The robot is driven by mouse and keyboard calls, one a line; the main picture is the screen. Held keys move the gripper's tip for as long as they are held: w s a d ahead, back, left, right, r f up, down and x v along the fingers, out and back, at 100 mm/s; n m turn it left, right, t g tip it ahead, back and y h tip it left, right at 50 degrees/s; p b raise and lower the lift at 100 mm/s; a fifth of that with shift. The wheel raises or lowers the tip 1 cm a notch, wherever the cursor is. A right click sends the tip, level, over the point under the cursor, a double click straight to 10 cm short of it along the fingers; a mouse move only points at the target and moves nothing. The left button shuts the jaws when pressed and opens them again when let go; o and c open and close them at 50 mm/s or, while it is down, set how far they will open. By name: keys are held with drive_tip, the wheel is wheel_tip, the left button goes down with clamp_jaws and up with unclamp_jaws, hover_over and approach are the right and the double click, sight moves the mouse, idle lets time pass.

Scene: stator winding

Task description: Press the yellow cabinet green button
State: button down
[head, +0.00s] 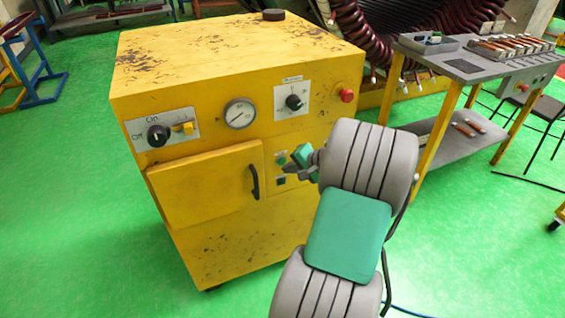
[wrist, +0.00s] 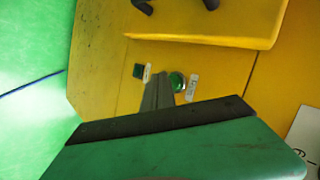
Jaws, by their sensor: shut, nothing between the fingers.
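The yellow cabinet (head: 225,225) stands in the middle of the head view. A small green button (head: 281,160) shows on its front, right of the door handle, partly crowded by my gripper (head: 291,168). In the wrist view the round green button (wrist: 177,81) has a metal ring and a white label beside it. My gripper (wrist: 158,78) is shut and empty, its fingertips just beside this button in the picture. Whether they touch the panel I cannot tell. A darker square green piece (wrist: 138,70) with a small label sits on the other side of the fingertips.
The cabinet door (head: 205,185) is closed, with a dark handle (head: 254,181). Above are an Off/On knob (head: 158,136), a gauge (head: 240,113), another knob (head: 294,102) and a red button (head: 346,96). A grey-topped workbench (head: 465,66) stands at right. Green floor lies open at left.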

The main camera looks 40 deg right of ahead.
drive_tip(key=shift+w, duration=0.4)
drive_tip(key=shift+w+d, duration=0.2)
drive_tip(key=shift+w, duration=0.15)
idle(0.7)
drive_tip(key=shift+s+a+p, duration=0.25)
drive_tip(key=shift+s+p, duration=0.25)
drive_tip(key=shift+s, duration=0.3)
drive_tip(key=s, duration=0.2)
drive_tip(key=s+a+p, duration=0.1)
drive_tip(key=s, duration=0.1)
drive_tip(key=shift+s+a, duration=0.2)
drive_tip(key=shift+s, duration=0.2)
idle(0.4)
